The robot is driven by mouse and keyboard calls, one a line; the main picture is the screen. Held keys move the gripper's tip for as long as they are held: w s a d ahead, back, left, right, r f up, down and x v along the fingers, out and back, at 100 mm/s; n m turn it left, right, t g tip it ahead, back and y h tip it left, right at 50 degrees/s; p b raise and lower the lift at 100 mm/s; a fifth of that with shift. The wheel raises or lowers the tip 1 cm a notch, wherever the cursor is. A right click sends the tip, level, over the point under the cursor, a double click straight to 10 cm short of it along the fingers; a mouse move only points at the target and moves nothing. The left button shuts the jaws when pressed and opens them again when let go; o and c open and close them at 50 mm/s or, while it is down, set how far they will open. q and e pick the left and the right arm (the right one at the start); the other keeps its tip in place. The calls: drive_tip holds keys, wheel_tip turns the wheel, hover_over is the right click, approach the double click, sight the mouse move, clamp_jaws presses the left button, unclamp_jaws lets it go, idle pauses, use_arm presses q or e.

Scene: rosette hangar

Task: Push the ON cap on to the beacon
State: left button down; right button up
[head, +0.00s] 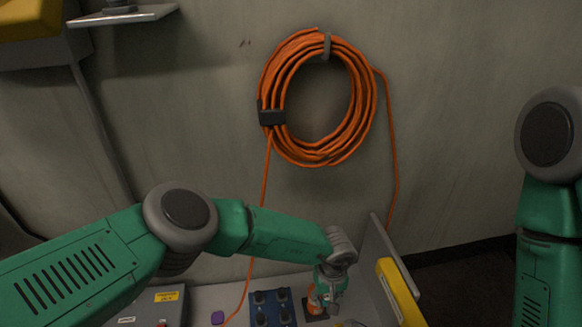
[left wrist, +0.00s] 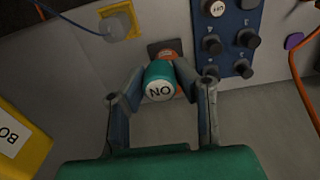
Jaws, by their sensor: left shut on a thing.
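My left gripper (head: 328,296) reaches down to the bench in the head view. In the left wrist view its two fingers (left wrist: 160,84) are shut on the ON cap (left wrist: 158,82), a teal cap with a white face whose lettering appears upside down. The orange beacon (left wrist: 170,54) shows just behind the cap, on a dark square base (left wrist: 155,47); the beacon also shows beside the gripper in the head view (head: 314,300). The cap overlaps the beacon in the picture; I cannot tell whether they touch. My right gripper is out of view.
A blue panel (left wrist: 232,20) with several black knobs and one white-faced cap (left wrist: 216,8) stands close by. A yellow box (head: 400,292) stands by the grey upright plate. An orange cable coil (head: 268,85) hangs on the wall; its cable runs down to the bench.

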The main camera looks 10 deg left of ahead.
use_arm(q)
drive_tip(key=shift+w+a, duration=0.2)
drive_tip(key=shift+w, duration=0.55)
drive_tip(key=shift+w+a, duration=0.25)
drive_tip(key=shift+w, duration=0.5)
drive_tip(key=shift+w+a, duration=0.2)
drive_tip(key=shift+w, duration=0.55)
drive_tip(key=shift+w+d, duration=0.1)
drive_tip(key=shift+w, duration=0.95)
drive_tip(key=shift+w+a, duration=0.35)
drive_tip(key=shift+a, duration=0.15)
